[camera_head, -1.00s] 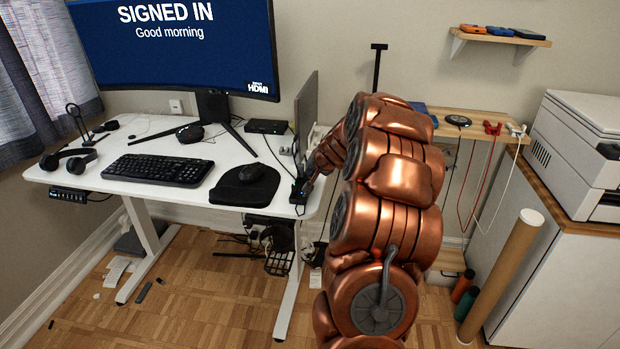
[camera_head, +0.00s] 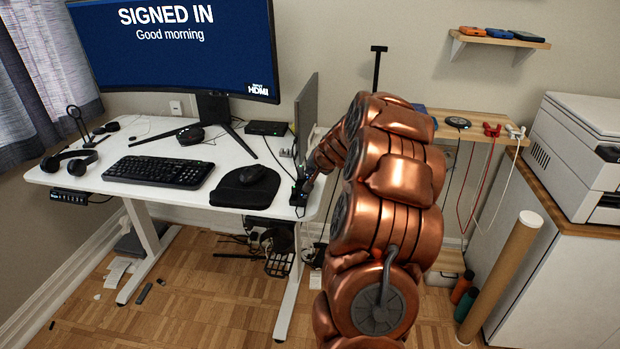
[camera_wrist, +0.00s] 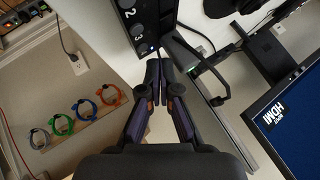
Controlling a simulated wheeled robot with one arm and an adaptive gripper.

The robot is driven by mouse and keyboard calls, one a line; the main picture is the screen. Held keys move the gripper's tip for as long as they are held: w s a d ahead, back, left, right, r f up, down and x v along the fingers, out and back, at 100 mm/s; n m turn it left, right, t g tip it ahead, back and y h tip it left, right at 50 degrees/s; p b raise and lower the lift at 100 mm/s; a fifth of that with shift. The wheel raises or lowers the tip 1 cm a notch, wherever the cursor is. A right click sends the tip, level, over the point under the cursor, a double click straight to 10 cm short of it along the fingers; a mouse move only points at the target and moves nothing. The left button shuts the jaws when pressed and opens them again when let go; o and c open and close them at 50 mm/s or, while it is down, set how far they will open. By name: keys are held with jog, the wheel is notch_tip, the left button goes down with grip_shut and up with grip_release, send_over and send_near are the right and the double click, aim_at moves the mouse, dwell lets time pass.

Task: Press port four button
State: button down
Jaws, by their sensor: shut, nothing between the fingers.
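A black hub with numbered buttons (camera_wrist: 140,22) is at the top middle of the wrist view. The numbers 2 and 3 are readable, with round buttons beside them; a small light glows near its lower end. No number 4 can be read. My gripper (camera_wrist: 158,64) is shut and empty, its fingertips just below the hub's lower end. I cannot tell whether they touch it. In the head view the hub (camera_head: 299,194) stands at the desk's right front corner, partly hidden by my arm.
The white desk (camera_head: 140,198) holds a keyboard (camera_head: 160,171), a mouse (camera_head: 252,174) and a monitor (camera_head: 180,45).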

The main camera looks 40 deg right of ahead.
notch_tip(320, 180, up, 6)
jog(key=p, duration=0.4)
dwell(0.6)
dwell(0.5)
